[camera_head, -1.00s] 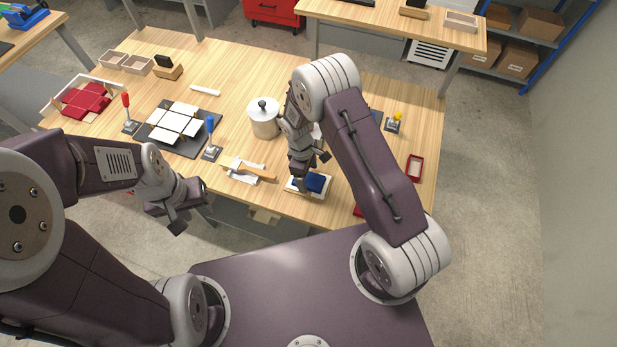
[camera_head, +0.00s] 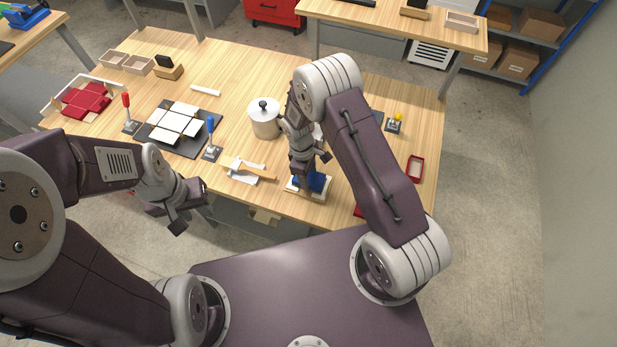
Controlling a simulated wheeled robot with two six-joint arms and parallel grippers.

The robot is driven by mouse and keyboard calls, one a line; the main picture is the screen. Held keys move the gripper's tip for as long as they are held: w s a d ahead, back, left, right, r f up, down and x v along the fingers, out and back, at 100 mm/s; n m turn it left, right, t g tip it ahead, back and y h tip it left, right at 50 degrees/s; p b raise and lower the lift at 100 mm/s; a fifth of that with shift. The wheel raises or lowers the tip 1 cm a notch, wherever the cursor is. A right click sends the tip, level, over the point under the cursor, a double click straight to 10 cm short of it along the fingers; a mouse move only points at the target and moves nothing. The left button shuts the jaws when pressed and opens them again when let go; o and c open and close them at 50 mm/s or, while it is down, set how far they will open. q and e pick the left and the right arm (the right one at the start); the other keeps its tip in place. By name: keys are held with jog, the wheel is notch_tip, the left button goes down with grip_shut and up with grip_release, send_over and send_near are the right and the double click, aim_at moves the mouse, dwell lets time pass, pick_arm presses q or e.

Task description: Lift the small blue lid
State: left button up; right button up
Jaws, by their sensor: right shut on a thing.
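The small blue lid (camera_head: 317,182) is near the front edge of the table, on or just above a light-coloured tray (camera_head: 294,191). My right gripper (camera_head: 303,181) reaches down onto the lid from above and is shut on it at its left part. The fingers hide part of the lid, and I cannot tell whether it touches the tray. My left gripper (camera_head: 192,208) is empty and open, off the front edge of the table to the left.
A dark mat with white card panels (camera_head: 180,122) lies between two toggle clamps. A red frame (camera_head: 415,168) lies right, beyond my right arm.

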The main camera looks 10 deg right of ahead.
notch_tip(320, 180, up, 3)
jog(key=shift+s+d+f+b, duration=0.1)
jog(key=shift+s+d+b, duration=0.05)
jog(key=shift+b, duration=0.25)
jog(key=s+d+r+b, duration=0.1)
jog(key=s+d+r, duration=0.5)
jog(key=s+d, duration=0.1)
jog(key=shift+s+d+r+b, duration=0.15)
jog(key=shift+s+r+b, duration=0.25)
jog(key=shift+s, duration=0.4)
